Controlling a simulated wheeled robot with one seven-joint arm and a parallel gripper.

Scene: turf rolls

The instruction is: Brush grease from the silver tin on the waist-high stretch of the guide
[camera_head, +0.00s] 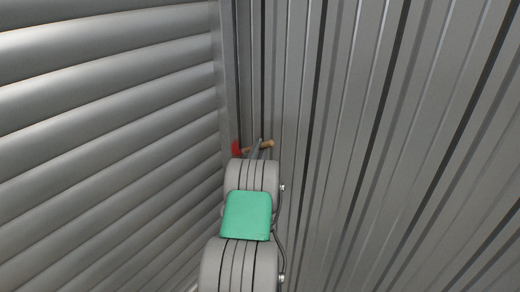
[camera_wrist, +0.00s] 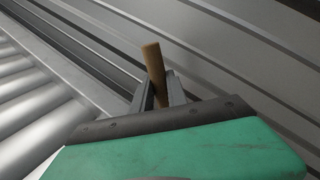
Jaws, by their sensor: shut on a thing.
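My gripper (camera_wrist: 157,92) is shut on the wooden handle of a brush (camera_wrist: 153,62), which sticks up between the two fingers in the wrist view. In the head view the brush (camera_head: 266,144) lies across my gripper (camera_head: 260,147), with its tan handle end to the right. A red part (camera_head: 236,149) at the left end is against or very near the guide (camera_head: 228,80), the upright metal channel where the slatted shutter meets the wall. I cannot tell whether it touches. Grease on the guide cannot be made out. The silver tin is not in view.
A grey slatted roller shutter (camera_head: 110,120) fills the left side. A ribbed metal wall (camera_head: 390,130) fills the right side. My arm reaches up into the corner between them, with little room beside the guide.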

